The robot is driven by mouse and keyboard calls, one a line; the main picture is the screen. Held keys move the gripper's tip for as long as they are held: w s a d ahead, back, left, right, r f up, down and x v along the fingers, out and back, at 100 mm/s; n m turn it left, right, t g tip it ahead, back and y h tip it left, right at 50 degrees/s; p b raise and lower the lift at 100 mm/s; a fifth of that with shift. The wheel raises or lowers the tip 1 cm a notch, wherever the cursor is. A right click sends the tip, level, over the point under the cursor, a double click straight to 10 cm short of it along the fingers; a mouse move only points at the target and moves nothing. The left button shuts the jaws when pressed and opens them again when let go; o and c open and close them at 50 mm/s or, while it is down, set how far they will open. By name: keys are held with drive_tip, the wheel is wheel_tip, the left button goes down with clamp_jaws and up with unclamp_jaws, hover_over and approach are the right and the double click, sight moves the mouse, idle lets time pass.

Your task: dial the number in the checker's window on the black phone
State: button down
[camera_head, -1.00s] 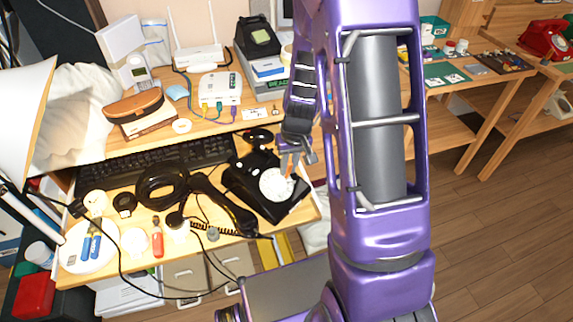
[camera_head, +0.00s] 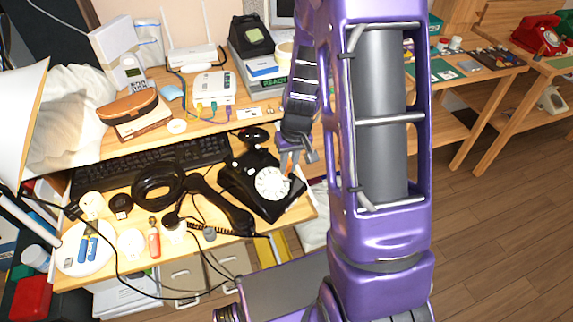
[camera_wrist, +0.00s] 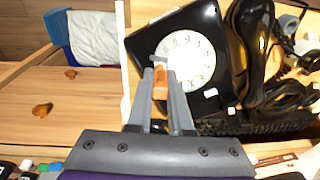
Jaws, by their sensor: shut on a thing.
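The black phone (camera_head: 236,180) sits on the desk, its white rotary dial (camera_head: 271,184) facing up. The phone (camera_wrist: 196,18) and dial (camera_wrist: 190,62) also show in the wrist view. Its handset (camera_head: 228,212) lies off the body, to the left. My gripper (camera_head: 289,163) is at the dial's upper right edge. In the wrist view my gripper (camera_wrist: 161,78) is shut on a small orange stick (camera_wrist: 160,88), its tip by the dial's rim; contact cannot be told. A box with green READY lettering (camera_head: 275,87), perhaps the checker, stands behind; no number is legible.
A white router (camera_head: 208,90) stands on the rear shelf. A red phone (camera_head: 540,33) is on the far right table. Tools and small round items crowd the desk's left.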

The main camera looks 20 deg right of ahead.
idle(0.4)
drive_tip(key=shift+s+f+b, duration=0.15)
drive_tip(key=shift+s+b, duration=0.15)
drive_tip(key=shift+s, duration=0.2)
drive_tip(key=shift+s+a+f, duration=0.1)
drive_tip(key=shift+s+a, duration=0.05)
drive_tip(key=shift+s, duration=0.65)
drive_tip(key=shift+f, duration=0.15)
drive_tip(key=shift+w+a+f+b, duration=0.1)
drive_tip(key=shift+w+f+b, duration=0.15)
drive_tip(key=shift+f+b, duration=0.15)
drive_tip(key=shift+w+a+f, duration=0.1)
drive_tip(key=shift+w+f, duration=0.05)
drive_tip(key=shift+f, duration=0.3)
